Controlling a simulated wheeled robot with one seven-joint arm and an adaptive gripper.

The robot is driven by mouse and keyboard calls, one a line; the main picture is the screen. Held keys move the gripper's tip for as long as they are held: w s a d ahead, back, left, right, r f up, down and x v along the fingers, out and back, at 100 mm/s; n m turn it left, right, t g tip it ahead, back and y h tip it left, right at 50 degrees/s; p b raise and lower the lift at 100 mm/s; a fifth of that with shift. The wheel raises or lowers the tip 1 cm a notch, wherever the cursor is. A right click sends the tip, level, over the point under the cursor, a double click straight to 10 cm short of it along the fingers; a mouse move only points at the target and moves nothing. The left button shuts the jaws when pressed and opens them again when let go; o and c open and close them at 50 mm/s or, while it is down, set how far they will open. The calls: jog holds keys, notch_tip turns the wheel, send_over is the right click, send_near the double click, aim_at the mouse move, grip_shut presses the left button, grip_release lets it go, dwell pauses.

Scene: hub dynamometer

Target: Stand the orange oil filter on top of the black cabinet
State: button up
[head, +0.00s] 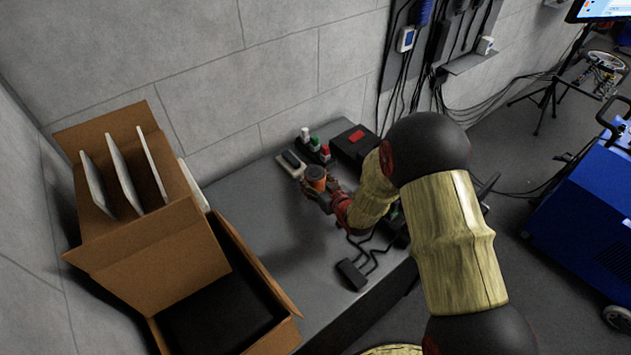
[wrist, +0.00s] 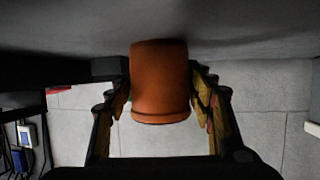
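In the wrist view the filter (wrist: 160,80) is between both fingers, against the grey surface. My gripper (head: 325,188) has a finger along each side of it, and the fingertips appear to touch it. Whether it rests on the bench or is just above it is unclear. A low black box with a red patch (head: 350,146), possibly the black cabinet, is behind the gripper against the wall. My arm hides part of the bench.
The grey bench (head: 250,190) has bare room left of the filter. Red, green and white capped items (head: 314,142) stand behind it. A black cabled device (head: 352,274) lies near the front edge. Cardboard boxes (head: 170,255) fill the left. A blue machine (head: 585,215) is at right.

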jog(key=o, duration=0.4)
